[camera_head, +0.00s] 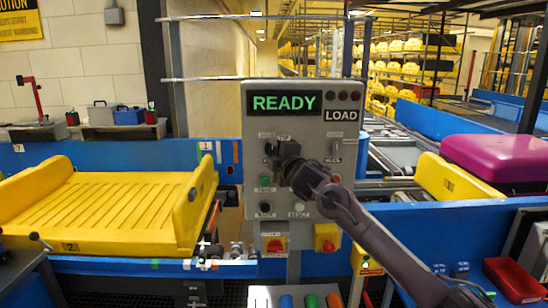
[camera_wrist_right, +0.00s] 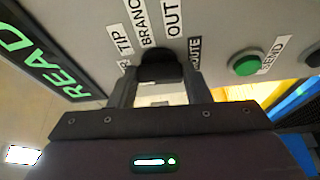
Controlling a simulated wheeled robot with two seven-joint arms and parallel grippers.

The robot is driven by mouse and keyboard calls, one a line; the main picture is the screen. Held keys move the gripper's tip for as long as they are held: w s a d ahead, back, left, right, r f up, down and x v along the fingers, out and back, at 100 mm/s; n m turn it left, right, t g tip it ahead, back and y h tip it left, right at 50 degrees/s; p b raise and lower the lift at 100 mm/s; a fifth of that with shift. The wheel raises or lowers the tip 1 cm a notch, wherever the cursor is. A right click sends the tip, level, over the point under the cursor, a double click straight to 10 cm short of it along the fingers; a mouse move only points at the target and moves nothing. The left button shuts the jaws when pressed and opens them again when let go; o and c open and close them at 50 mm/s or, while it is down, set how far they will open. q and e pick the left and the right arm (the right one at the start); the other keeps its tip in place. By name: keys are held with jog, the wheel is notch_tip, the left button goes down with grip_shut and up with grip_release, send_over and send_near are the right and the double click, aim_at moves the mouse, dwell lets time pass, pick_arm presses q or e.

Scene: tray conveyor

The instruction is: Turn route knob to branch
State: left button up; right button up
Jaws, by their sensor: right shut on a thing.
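The grey control panel (camera_head: 300,215) stands upright in the middle of the head view, with a lit READY display (camera_head: 284,102) and a LOAD label. The black route knob (camera_wrist_right: 160,66) shows in the right wrist view between labels reading TIP, BRANCH, OUT and ROUTE. My right gripper (camera_wrist_right: 160,85) is shut on the knob, a finger on each side of it. In the head view my right gripper (camera_head: 280,150) covers much of the knob at the panel's upper left. The knob's exact pointing direction is hidden. My left gripper is not in view.
A green button (camera_wrist_right: 245,65) labelled SEND sits close to the knob. A yellow tray (camera_head: 100,205) lies on the conveyor at left. A red-on-yellow switch (camera_head: 327,238) is at the panel's lower right. A magenta case (camera_head: 495,158) sits at right.

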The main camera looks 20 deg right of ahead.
jog(key=shift+w+a+f+m+t+h+b, duration=0.15)
jog(key=shift+m+t+h+b, duration=0.7)
jog(key=shift+m+b, duration=1.55)
jog(key=shift+s+f+m+t+h+b, duration=0.1)
jog(key=shift+m+t+h+b, duration=0.7)
jog(key=shift+m, duration=2.8)
jog(key=shift+w+a+f+m+t+h+b, duration=0.2)
jog(key=shift+m+h+b, duration=1.25)
jog(key=shift+m+b, duration=1.15)
jog(key=shift+s+d+r+m+p, duration=0.15)
jog(key=shift+m+p, duration=0.25)
jog(key=shift+m, duration=0.2)
jog(key=o, duration=1)
